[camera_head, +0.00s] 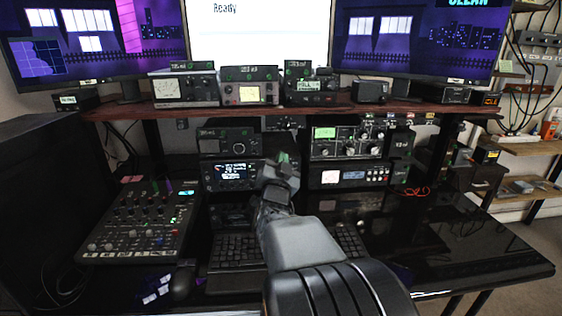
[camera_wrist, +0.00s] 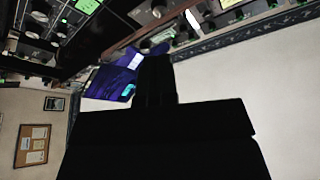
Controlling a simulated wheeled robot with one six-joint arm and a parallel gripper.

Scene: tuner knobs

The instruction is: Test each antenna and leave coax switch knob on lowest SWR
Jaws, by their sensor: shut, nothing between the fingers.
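My gripper (camera_head: 283,157) is at the end of my raised arm, in front of the gap between the two stacks of radio gear under the shelf. In the wrist view my gripper (camera_wrist: 155,62) is a dark silhouette with its fingers together and nothing seen between them. A small dark unit (camera_head: 283,122) hangs or stands just above it under the shelf; I cannot tell whether it is the coax switch, and no knob position is readable. Meter boxes stand on the shelf, one with a white dial (camera_head: 166,89) and one with a lit cream dial (camera_head: 249,94); their needles are too small to read.
A tuner with several knobs (camera_head: 347,143) is on the right, a radio with a lit display (camera_head: 236,173) on the left. The red-brown shelf (camera_head: 130,112) overhangs them. A mixer (camera_head: 140,225), keyboard (camera_head: 232,252) and mouse (camera_head: 183,281) occupy the desk.

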